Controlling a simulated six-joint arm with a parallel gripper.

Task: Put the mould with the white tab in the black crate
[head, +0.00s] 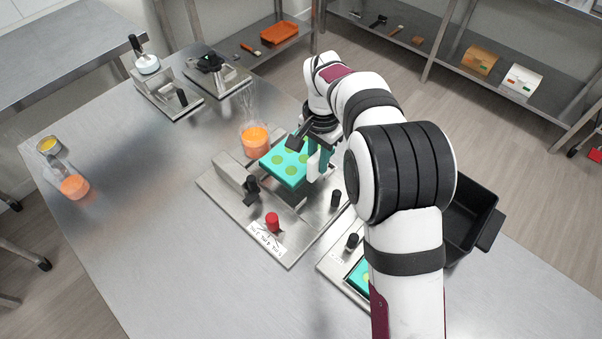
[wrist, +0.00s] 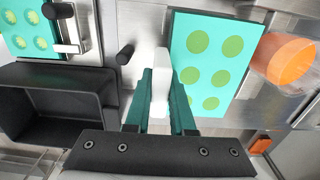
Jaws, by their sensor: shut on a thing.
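The teal mould (head: 283,165) with green round cavities is over the middle metal station. In the wrist view the mould (wrist: 233,62) lies just right of my fingers. Its white tab (wrist: 160,85) stands between the two green fingers of my gripper (wrist: 160,98), which are shut on it. In the head view my gripper (head: 321,160) is at the mould's right edge, partly hidden by my arm. The mould looks raised above the station, but the gap is hard to judge. The black crate (head: 487,203) stands right of my arm, partly hidden by it; it also shows in the wrist view (wrist: 48,75).
A second teal mould (head: 360,275) sits in another station, mostly behind my arm. An orange-filled beaker (head: 255,140) stands close behind the held mould. Black knobs and a red knob (head: 272,221) rise from the middle station. The table's left front is clear.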

